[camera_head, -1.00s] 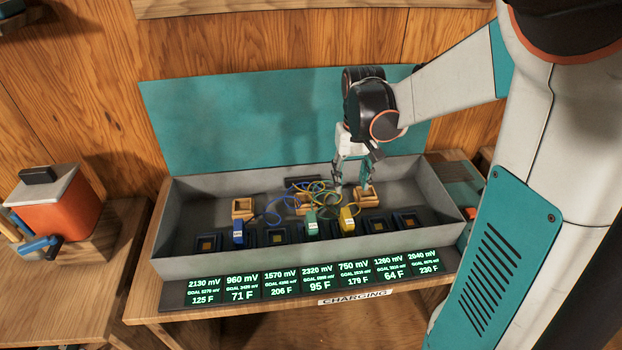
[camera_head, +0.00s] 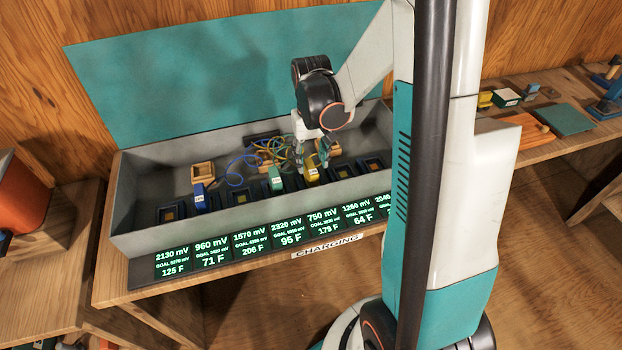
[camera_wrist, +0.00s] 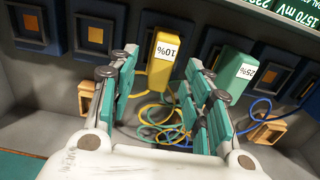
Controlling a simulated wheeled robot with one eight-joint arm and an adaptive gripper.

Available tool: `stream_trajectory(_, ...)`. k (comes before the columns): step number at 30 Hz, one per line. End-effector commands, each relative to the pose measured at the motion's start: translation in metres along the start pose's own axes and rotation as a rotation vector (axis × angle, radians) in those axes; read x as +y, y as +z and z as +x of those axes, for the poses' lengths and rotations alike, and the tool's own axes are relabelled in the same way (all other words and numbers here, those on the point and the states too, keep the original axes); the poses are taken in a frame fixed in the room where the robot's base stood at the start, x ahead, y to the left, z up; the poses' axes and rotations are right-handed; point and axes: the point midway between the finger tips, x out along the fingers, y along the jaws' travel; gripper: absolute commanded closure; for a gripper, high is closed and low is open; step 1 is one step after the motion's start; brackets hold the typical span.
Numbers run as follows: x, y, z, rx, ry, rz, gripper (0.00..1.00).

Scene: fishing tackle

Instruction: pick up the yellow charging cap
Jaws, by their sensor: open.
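The yellow charging cap (camera_head: 312,173) stands in the row of sockets inside the grey charging box (camera_head: 140,240), with a cable running from it. In the wrist view the yellow cap (camera_wrist: 163,62) bears a 10% label and lies ahead between my fingers. My gripper (camera_head: 311,160) is open and empty, just above and behind the cap. In the wrist view its fingers (camera_wrist: 163,70) are spread to both sides of the cap, and I cannot tell whether they touch it.
A green cap (camera_head: 275,178) stands next to the yellow one, and a blue cap (camera_head: 199,196) is farther left. Loose cables (camera_wrist: 160,125) lie behind the caps. Wooden holders (camera_head: 203,172) stand at the back of the box. A row of green displays (camera_head: 231,245) runs along the front.

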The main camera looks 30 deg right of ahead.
Motion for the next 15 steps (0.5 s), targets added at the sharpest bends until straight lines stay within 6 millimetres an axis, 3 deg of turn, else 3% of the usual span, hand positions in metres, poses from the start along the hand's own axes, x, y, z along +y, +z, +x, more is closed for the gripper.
stream_trajectory(6,-0.002,0.002,0.033,0.000,0.000,0.000,0.55)
stream_trajectory(13,-0.002,0.003,0.034,0.000,0.000,0.000,0.55)
stream_trajectory(14,-0.002,0.003,0.034,0.000,0.000,0.000,0.57)
stream_trajectory(15,-0.002,0.003,0.034,0.000,0.000,0.000,0.66)
